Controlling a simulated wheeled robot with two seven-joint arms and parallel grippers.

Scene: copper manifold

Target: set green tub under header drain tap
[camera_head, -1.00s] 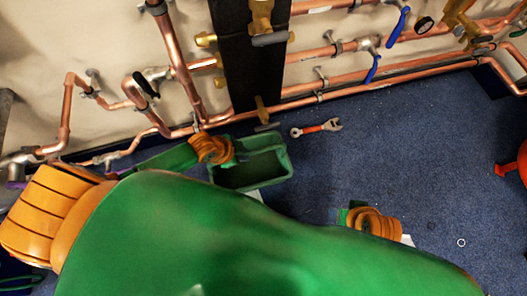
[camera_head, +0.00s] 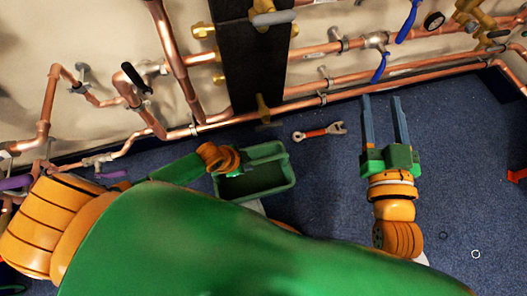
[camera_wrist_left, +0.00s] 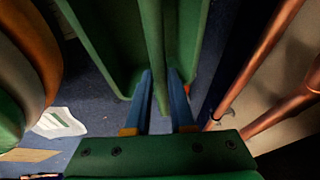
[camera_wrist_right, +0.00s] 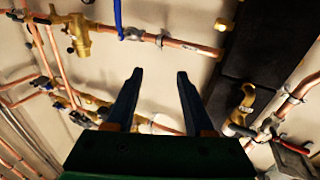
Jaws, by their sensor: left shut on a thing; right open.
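The green tub (camera_head: 291,170) is an open rectangular box at the middle of the head view, near the foot of the wall. My left gripper (camera_wrist_left: 160,76) is shut on one of its walls, with a finger on each side. In the head view the left fingers are hidden. A brass tap (camera_head: 262,108) with a dark handle sits low on the black board, just above the tub in the picture. I cannot tell whether the tub is directly below it. My right gripper (camera_head: 384,104) is open and empty over the floor, fingers toward the wall.
Copper pipes (camera_head: 330,97) run along the wall, with blue-handled valves (camera_head: 379,67) above the right gripper. A red object (camera_head: 517,175) stands at the right edge. Floor between is clear.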

